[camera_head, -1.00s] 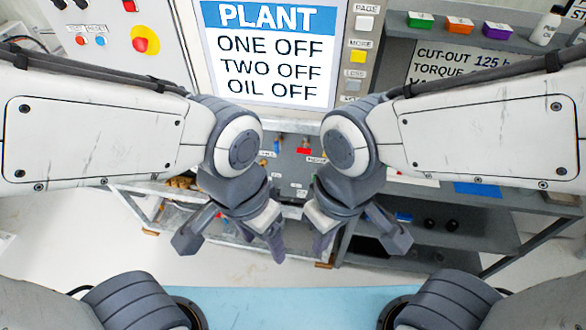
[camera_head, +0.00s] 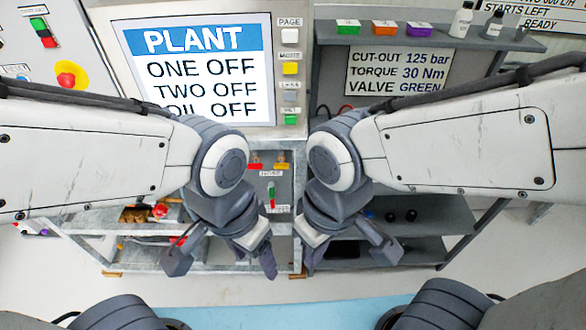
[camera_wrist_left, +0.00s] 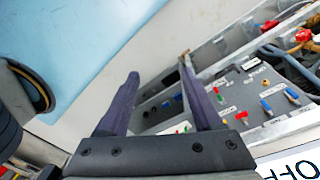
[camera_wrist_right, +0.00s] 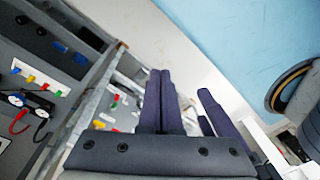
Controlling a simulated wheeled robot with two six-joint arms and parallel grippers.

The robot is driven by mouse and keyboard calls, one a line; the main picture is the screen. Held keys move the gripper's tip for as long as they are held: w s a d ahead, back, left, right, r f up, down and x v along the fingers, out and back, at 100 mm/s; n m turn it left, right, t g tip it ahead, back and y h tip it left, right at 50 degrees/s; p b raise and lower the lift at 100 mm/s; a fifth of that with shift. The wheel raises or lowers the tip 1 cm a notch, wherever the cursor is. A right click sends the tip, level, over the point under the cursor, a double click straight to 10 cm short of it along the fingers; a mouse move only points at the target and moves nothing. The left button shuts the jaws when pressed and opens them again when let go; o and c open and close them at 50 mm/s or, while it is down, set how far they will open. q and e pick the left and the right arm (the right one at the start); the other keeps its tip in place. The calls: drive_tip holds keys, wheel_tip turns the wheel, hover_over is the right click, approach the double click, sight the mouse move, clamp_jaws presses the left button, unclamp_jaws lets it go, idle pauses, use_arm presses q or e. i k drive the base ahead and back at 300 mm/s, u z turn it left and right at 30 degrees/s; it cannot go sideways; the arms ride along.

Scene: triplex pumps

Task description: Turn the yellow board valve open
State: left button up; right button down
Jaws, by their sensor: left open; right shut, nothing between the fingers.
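My arms hide the board's sides.
A screen (camera_head: 205,75) reads PLANT ONE OFF, TWO OFF, OIL OFF. A sign (camera_head: 400,72) reads VALVE GREEN. Green (camera_head: 348,27), orange (camera_head: 384,27) and purple (camera_head: 419,30) blocks stand on a shelf. A red-and-yellow stop button (camera_head: 70,77) is at upper left. Pale floor lies in front.

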sight(277, 166)
drive_tip(key=u, duration=2.7)
drive_tip(key=i, duration=0.95)
drive_tip(key=z, duration=2.85)
